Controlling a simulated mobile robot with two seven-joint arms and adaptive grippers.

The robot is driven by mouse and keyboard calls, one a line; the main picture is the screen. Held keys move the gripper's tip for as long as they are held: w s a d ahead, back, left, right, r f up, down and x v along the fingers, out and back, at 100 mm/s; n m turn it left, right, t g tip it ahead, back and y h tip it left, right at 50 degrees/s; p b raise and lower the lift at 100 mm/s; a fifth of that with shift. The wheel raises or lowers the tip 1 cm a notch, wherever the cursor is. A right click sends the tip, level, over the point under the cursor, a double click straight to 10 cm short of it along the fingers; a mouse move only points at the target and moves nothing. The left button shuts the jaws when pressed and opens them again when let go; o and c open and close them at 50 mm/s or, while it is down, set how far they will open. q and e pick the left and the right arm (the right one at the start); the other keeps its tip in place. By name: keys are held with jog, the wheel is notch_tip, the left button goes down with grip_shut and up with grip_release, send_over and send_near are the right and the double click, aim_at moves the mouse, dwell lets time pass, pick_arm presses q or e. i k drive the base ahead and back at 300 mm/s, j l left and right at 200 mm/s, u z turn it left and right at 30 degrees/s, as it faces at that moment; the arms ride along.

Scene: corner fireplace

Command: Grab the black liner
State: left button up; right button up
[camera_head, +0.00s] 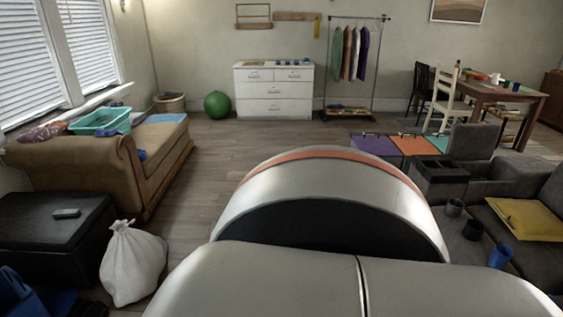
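I cannot pick out a black liner with certainty in the head view. A full white bag (133,262), tied at the top, stands on the floor at the lower left. Dark blue and black items (35,294), partly cut off, lie in the lower left corner; I cannot tell what they are. Neither of my grippers is in view. My own grey body fills the lower middle and hides the floor there.
A black ottoman (50,235) with a remote and a tan sofa (75,165) stand at left. A grey sofa (538,245) is at right. A green ball (217,105) and white dresser (273,104) stand at the back. The wooden floor (225,150) between is clear.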

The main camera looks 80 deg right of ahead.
aim_at(473, 230)
jog(key=z, duration=3.95)
